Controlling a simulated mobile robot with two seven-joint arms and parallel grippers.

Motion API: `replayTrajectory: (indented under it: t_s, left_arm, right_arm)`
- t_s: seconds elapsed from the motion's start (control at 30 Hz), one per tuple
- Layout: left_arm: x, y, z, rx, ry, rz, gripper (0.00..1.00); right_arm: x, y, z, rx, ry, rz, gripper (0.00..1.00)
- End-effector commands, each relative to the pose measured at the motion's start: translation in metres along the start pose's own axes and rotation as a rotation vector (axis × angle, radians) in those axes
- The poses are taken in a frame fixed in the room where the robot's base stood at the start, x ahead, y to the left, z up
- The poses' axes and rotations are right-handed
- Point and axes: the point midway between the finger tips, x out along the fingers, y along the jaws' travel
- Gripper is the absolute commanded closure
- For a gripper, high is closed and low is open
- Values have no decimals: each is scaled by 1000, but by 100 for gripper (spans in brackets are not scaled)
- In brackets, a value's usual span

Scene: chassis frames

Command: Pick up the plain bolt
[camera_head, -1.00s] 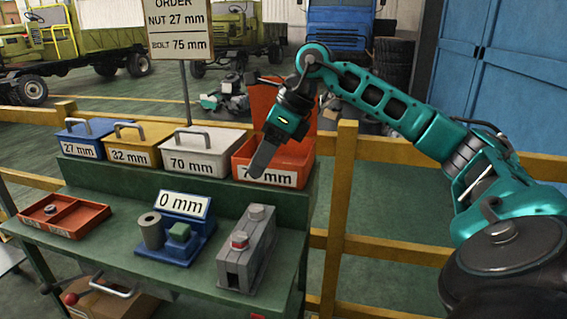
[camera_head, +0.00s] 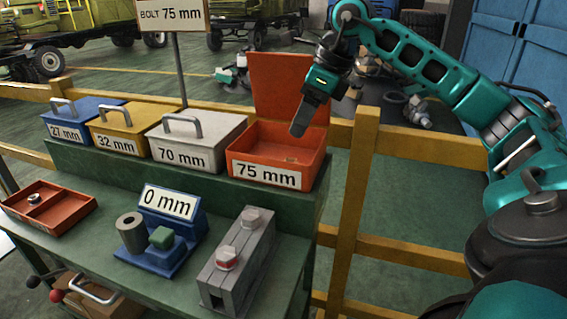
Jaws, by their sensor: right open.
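A grey block (camera_head: 222,276) stands on the front right of the green bench. A bolt with a plain grey head (camera_head: 250,216) sits at its far end. A bolt with a red band (camera_head: 227,260) sits at its near end. My right gripper (camera_head: 299,130) points down over the right part of the orange 75 mm bin (camera_head: 238,155), whose lid is raised. The gripper is open, with nothing visible in it; its fingers overlap in this view. A small pale thing (camera_head: 290,160) lies in the bin, too small to identify. My left gripper is out of view.
Closed 27 mm (camera_head: 62,127), 32 mm (camera_head: 112,142) and 70 mm (camera_head: 180,154) bins stand left of the open one. A blue gauge (camera_head: 165,262) reads 0 mm. A red tray (camera_head: 72,218) holds a nut (camera_head: 34,198). A yellow rail (camera_head: 353,190) runs behind.

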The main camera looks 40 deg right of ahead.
Motion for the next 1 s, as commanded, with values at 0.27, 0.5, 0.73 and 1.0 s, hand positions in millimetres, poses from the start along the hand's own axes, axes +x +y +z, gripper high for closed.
replayTrajectory:
  t_s: [0.27, 0.5, 0.73, 1.0]
  left_arm:
    - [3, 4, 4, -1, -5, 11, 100]
    - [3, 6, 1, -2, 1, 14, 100]
    - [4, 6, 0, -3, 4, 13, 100]
    - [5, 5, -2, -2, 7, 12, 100]
  right_arm:
    - [52, 0, -1, 0, 2, 3, 38]
    - [66, -1, -1, 0, 1, 2, 38]
    - [97, -8, -4, 1, 2, 4, 38]
    - [114, -8, -3, 0, 0, 1, 38]
